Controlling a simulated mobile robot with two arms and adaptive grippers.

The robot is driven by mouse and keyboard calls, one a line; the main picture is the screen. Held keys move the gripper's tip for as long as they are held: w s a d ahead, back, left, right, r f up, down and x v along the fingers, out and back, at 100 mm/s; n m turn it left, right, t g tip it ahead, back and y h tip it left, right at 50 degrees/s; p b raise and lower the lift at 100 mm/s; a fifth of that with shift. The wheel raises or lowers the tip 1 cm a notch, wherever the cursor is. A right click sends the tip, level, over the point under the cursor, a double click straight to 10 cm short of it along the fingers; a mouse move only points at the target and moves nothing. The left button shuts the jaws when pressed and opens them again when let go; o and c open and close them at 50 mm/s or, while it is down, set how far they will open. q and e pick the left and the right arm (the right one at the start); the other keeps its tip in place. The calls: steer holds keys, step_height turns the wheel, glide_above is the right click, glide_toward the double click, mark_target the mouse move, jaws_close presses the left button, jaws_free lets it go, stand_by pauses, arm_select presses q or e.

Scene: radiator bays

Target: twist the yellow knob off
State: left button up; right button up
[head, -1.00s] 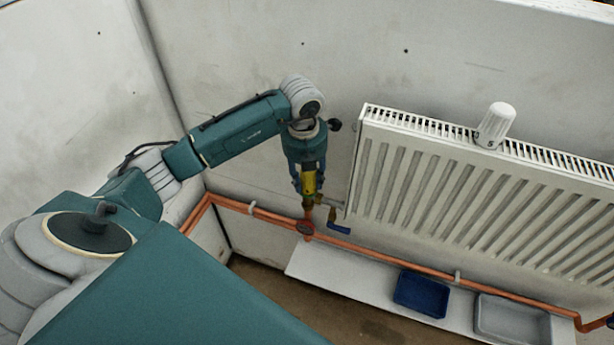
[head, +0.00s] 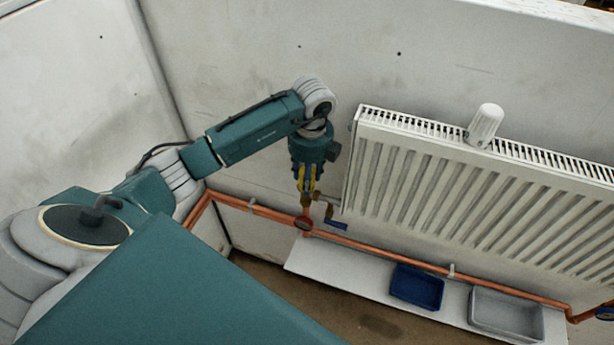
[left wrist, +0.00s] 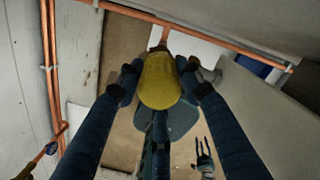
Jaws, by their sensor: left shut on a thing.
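The yellow knob (head: 307,178) is at the lower left corner of the radiator, above brass fittings (head: 306,199). My left gripper (head: 307,183) points down from above with its fingers shut on the knob. In the left wrist view the rounded yellow knob (left wrist: 160,82) sits between the two dark fingertips.
A white radiator (head: 440,185) with a white cap (head: 485,125) on top is close on the right. A blue tray (head: 417,288) and grey tray (head: 505,312) sit on a white board (head: 340,276).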

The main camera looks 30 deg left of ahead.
arm_select(q)
steer(key=shift+o, duration=0.3)
steer(key=shift+a+r, duration=0.1)
steer(key=shift+r, duration=0.1)
steer(key=shift+a, duration=0.1)
